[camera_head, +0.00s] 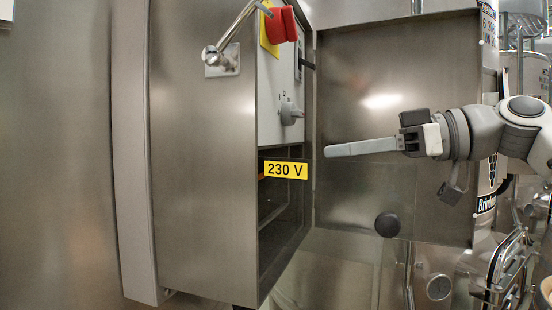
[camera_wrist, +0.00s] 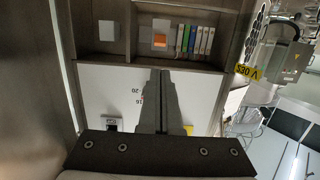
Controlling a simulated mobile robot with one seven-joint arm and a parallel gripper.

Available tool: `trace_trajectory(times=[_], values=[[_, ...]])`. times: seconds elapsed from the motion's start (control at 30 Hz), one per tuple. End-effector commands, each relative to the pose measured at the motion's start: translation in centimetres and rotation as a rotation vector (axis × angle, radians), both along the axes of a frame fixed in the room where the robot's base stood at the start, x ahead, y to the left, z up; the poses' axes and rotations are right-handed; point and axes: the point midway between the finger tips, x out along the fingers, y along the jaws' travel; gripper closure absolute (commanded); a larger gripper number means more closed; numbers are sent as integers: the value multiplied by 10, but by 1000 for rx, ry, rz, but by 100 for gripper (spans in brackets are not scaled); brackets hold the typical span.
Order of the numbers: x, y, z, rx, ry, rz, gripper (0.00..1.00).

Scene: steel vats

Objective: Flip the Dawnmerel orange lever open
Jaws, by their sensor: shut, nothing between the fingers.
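The orange lever (camera_wrist: 160,40) shows in the wrist view as a small orange patch on a pale module (camera_wrist: 160,27), inside a recess of the steel cabinet at the top of the picture. In the head view only a sliver of orange (camera_head: 262,177) shows beside the 230 V label. No name is legible, and whether the lever is open or closed is too small to tell. My gripper (camera_head: 328,152) is shut and empty in front of the open cabinet, fingers pointing left towards it. In the wrist view its fingers (camera_wrist: 160,72) lie together below the recess, apart from the lever.
A white panel (camera_head: 276,75) carries a grey rotary switch (camera_head: 291,112). A red knob (camera_head: 280,25) juts out above. The open cabinet door (camera_head: 350,205) stands behind my gripper. A yellow 230 V label (camera_head: 285,170) is on the near edge.

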Motion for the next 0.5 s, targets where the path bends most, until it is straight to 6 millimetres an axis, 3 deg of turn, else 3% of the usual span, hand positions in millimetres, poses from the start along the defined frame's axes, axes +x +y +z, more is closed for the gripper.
trace_trajectory(times=[0.27,0.5], values=[[3,10,-1,-1,1,2,100],[16,49,-7,-2,0,3,100]])
